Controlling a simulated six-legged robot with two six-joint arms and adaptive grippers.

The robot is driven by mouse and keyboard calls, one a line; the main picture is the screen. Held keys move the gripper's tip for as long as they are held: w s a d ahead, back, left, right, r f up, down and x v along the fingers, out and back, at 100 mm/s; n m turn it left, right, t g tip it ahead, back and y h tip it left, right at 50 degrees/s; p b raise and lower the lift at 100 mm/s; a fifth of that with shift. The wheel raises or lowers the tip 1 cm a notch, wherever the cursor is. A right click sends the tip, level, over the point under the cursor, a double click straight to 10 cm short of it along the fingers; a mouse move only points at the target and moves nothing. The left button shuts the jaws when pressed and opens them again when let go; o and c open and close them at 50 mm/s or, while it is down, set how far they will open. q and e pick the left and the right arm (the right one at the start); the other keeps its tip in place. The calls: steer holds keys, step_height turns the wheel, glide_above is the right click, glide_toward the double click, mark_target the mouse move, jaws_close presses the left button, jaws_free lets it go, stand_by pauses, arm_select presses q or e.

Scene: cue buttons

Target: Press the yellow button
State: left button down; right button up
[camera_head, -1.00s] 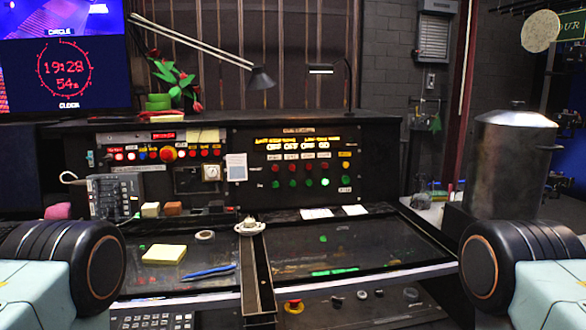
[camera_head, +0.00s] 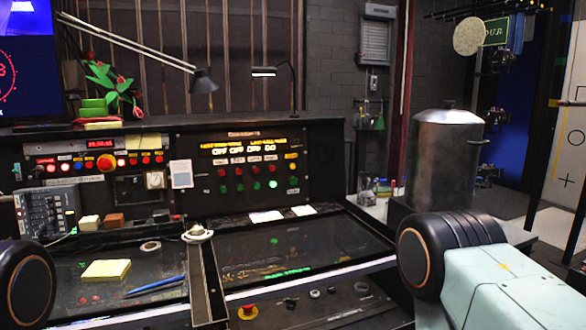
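A black control panel (camera_head: 215,190) stands on the console in front of me. A small yellow button (camera_head: 292,167) sits in the right-hand column of its right section, above green ones. Rows of small red and green buttons (camera_head: 240,187) lie to its left. A large orange-red knob (camera_head: 106,163) is on the left section. A red knob on a yellow base (camera_head: 248,312) is on the front of the desk. Only parts of my two arms show, low at left and right, apart from the panel. Neither gripper is in view.
A desk lamp (camera_head: 203,82) and a small lit lamp (camera_head: 264,72) stand behind the panel. A yellow note pad (camera_head: 106,270) and blue pen (camera_head: 155,285) lie on the sloped desk. A large metal pot (camera_head: 446,155) stands at the right, beyond my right arm.

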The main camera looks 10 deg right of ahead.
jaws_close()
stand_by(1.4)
